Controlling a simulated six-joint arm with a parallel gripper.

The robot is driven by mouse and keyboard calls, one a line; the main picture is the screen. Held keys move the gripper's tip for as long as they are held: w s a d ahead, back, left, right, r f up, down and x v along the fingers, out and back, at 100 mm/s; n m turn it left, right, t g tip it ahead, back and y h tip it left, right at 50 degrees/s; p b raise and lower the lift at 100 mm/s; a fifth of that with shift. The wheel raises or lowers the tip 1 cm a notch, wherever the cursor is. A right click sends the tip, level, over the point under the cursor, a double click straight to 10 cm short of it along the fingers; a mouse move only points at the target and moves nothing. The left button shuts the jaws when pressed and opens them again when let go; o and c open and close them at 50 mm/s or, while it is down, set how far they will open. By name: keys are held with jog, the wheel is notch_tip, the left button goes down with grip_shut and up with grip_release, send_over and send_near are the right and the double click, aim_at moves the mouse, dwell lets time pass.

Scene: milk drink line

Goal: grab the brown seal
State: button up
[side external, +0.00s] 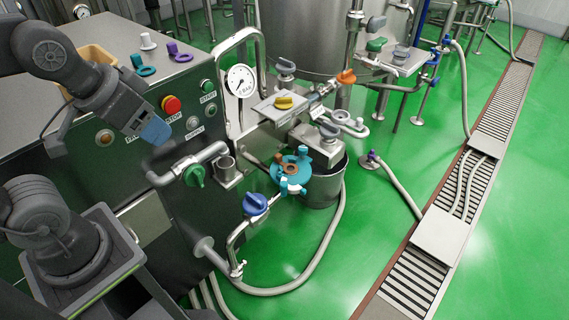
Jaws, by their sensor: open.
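A small brown ring-like piece (288,169), which looks like the brown seal, sits at the teal clamp-like fitting (301,163) by the bucket, right of centre. Whether it lies on the fitting or is set into it, I cannot tell. My gripper (153,133) is above and in front of the cabinet's control panel, up and to the left of the brown piece and well apart from it. It has blue-grey finger parts and is open, with nothing seen between the fingers.
A grey bucket (323,190) stands below the fitting. Pipes, a blue valve knob (255,204), a green valve knob (194,175) and a pressure gauge (241,81) crowd the space between. Teal and purple pieces (180,52) and a tan bin (97,55) stand on the cabinet top.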

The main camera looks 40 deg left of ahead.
jog(key=n+g, duration=0.6)
jog(key=n, duration=1.2)
send_over(279, 155)
notch_tip(279, 155, down, 25)
notch_tip(279, 155, down, 8)
jog(key=shift+d+f, duration=0.1)
jog(key=shift+s+f, duration=0.1)
jog(key=shift+f, duration=2.95)
